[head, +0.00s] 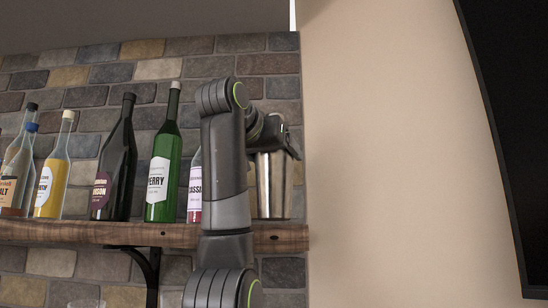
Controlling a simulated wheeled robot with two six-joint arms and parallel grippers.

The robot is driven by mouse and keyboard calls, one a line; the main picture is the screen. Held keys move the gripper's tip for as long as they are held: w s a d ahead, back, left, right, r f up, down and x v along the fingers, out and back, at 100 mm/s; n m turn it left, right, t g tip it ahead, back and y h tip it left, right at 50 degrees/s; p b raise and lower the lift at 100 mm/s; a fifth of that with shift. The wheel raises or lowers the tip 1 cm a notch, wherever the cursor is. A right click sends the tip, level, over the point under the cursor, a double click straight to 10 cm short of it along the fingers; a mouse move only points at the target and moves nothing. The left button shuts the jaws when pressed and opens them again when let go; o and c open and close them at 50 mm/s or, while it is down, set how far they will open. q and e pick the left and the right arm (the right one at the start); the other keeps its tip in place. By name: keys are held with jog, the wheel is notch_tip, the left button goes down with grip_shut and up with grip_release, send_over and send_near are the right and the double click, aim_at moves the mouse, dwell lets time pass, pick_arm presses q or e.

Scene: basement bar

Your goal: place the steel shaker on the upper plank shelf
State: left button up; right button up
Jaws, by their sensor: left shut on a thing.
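The steel shaker (274,186) is upright at the right end of the plank shelf (285,238), its base level with the shelf's top edge. I cannot tell whether it rests on the plank or is just above it. My left gripper (280,148) is shut on the shaker near its top. My right gripper is out of view.
A green bottle (163,160), a dark bottle (116,165), a yellow bottle (53,172) and others stand along the shelf to the left. A pink-labelled bottle (195,190) is partly behind my arm. A dark screen (515,110) hangs at right.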

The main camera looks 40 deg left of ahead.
pick_arm(q)
jog(key=shift+o, duration=0.2)
jog(key=shift+a+f, duration=0.1)
jog(key=shift+f, duration=0.25)
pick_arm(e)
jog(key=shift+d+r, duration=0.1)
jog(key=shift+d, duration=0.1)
pick_arm(q)
jog(key=shift+s, duration=0.15)
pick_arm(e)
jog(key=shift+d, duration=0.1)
pick_arm(q)
jog(key=shift+d+f, duration=0.1)
jog(key=shift+d, duration=0.1)
jog(key=shift+c, duration=0.2)
jog(key=o, duration=1.2)
jog(key=shift+a, duration=0.1)
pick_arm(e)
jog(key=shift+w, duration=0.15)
